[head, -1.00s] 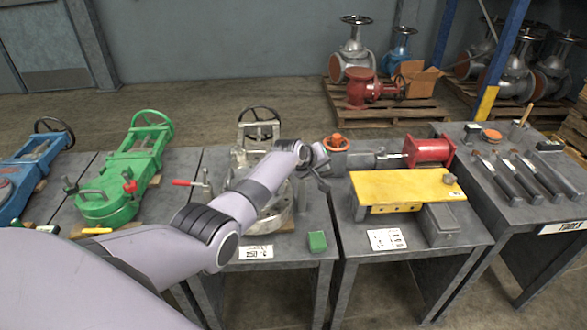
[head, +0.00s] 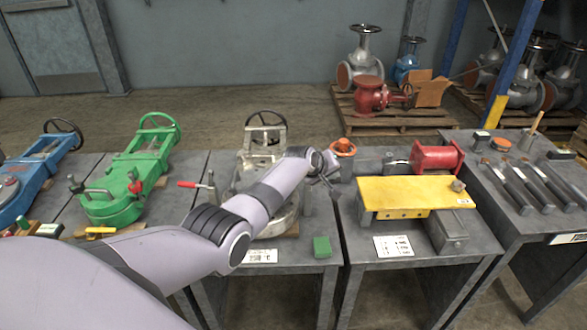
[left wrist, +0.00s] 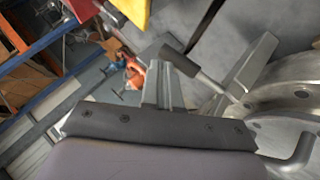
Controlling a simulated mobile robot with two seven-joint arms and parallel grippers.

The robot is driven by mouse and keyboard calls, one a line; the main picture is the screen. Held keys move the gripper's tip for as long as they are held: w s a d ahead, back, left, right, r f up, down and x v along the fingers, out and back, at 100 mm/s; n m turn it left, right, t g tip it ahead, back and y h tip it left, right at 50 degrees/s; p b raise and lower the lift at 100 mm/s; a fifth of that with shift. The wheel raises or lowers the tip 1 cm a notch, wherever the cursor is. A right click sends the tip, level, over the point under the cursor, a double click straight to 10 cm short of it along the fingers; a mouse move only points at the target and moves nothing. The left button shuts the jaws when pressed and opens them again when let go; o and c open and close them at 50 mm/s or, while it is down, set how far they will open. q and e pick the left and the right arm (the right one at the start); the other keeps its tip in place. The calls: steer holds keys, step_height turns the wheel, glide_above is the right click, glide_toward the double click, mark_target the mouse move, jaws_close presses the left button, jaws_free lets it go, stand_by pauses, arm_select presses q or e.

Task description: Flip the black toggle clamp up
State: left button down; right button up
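The silver valve (head: 283,222) stands on the middle bench. A red-handled clamp (head: 190,184) sticks out at its left. In the left wrist view, a clamp with a dark handle (left wrist: 204,27) and a metal rod (left wrist: 213,84) sits beside the round silver flange (left wrist: 290,98); it appears to be the black toggle clamp. In the head view my arm and gripper hide it. My left gripper (head: 329,178) is at the right side of the valve. In its wrist view the fingers (left wrist: 207,80) are apart, with the rod showing between them. My right gripper is out of view.
A green valve (head: 118,205) and a blue valve (head: 22,192) are at the left. Right of my gripper are an orange-topped part (head: 342,147), a yellow plate (head: 412,194) and a red cylinder (head: 437,158). A green block (head: 322,247) lies near the bench front.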

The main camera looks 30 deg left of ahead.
arm_select(q)
steer(key=shift+d+f, duration=0.1)
steer(key=r+p, duration=0.2)
steer(key=a+r+p, duration=0.1)
steer(key=r+p, duration=0.1)
steer(key=shift+w+r+p, duration=0.1)
steer(key=shift+r+p, duration=0.3)
steer(key=s+d+r+p, duration=0.1)
steer(key=s+r+p, duration=0.2)
steer(key=s+r, duration=0.2)
steer(key=shift+s+d+r, duration=0.2)
steer(key=shift+d+r, duration=0.2)
steer(key=shift+r, duration=0.8)
